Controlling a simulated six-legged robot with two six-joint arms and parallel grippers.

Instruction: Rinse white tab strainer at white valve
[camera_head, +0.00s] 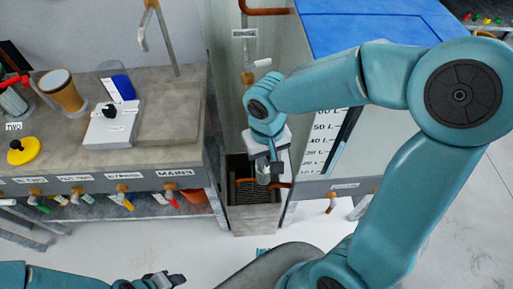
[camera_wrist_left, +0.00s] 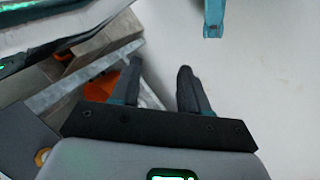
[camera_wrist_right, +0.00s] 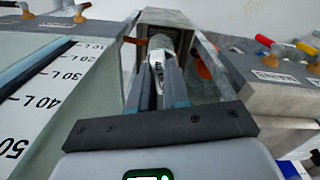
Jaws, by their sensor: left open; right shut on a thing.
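My right gripper (camera_head: 270,160) reaches into the narrow bay between the counter and the tank. It is shut on the strainer, whose rounded grey end (camera_wrist_right: 160,42) and white tab (camera_wrist_right: 157,72) show between the fingers in the right wrist view. In the head view the strainer (camera_head: 263,174) is a small grey shape at the fingertips, partly hidden by the gripper. The white valve handle (camera_head: 262,63) sits on the vertical pipe at the back of the bay, above the gripper. My left gripper (camera_head: 165,279) is open and empty low in front of the counter; its two fingers (camera_wrist_left: 160,85) stand apart.
Below the right gripper is a grey open basin (camera_head: 255,217) with orange piping. The tank (camera_head: 330,140) with a litre scale and blue top stands close on the right. The counter (camera_head: 170,125) on the left holds a tan cup (camera_head: 62,92) and has several coloured valves underneath.

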